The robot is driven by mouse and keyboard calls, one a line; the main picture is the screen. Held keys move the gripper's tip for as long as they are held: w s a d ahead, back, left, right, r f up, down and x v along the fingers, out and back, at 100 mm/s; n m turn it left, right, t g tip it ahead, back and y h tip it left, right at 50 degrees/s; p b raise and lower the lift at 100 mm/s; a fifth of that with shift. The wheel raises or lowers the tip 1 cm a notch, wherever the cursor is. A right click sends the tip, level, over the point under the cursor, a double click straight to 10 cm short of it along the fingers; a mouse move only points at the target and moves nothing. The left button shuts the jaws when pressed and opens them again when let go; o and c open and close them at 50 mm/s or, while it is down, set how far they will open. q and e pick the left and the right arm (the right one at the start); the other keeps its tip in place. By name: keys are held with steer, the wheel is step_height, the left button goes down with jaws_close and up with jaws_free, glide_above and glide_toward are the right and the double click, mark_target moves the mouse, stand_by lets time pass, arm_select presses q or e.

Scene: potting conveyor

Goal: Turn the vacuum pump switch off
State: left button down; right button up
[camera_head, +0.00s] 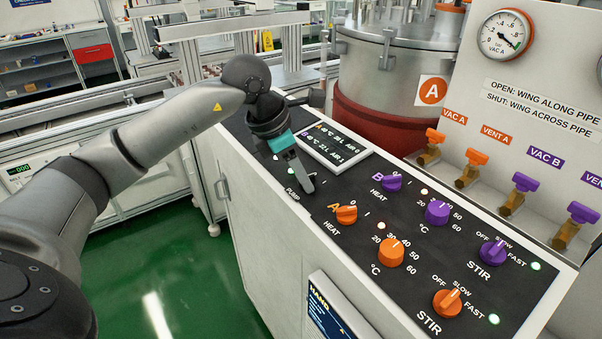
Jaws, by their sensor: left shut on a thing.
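My left gripper (307,187) reaches down onto the black control panel (327,182) from the left. Its fingers are shut at the spot beside the PUMP label (293,198), on what I take to be the pump switch. The switch itself is hidden behind the fingers, so I cannot tell its position. A small pale green lamp (290,171) shows just left of the fingers. My right gripper is not in view.
Orange (346,214) and purple (392,183) HEAT knobs sit close right of the gripper. A display (333,150) lies behind it. Temperature knobs, STIR knobs (447,303) and wing valves (476,158) stand further right. A steel vessel (385,75) and vacuum gauge (506,35) stand behind.

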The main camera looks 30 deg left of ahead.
arm_select(q)
steer(key=n+y, duration=0.1)
steer(key=n, duration=0.3)
steer(key=shift+d+n+t+b, duration=0.15)
steer(key=shift+n+t+b, duration=0.15)
steer(key=shift+t+b, duration=0.1)
steer(key=shift+s+d+n+y, duration=0.1)
steer(key=shift+n+y, duration=0.5)
steer(key=shift+n, duration=1.8)
steer(key=shift+c, duration=2.2)
jaws_free()
steer(key=p+v, duration=0.1)
steer(key=v, duration=1.4)
steer(key=shift+r, duration=0.15)
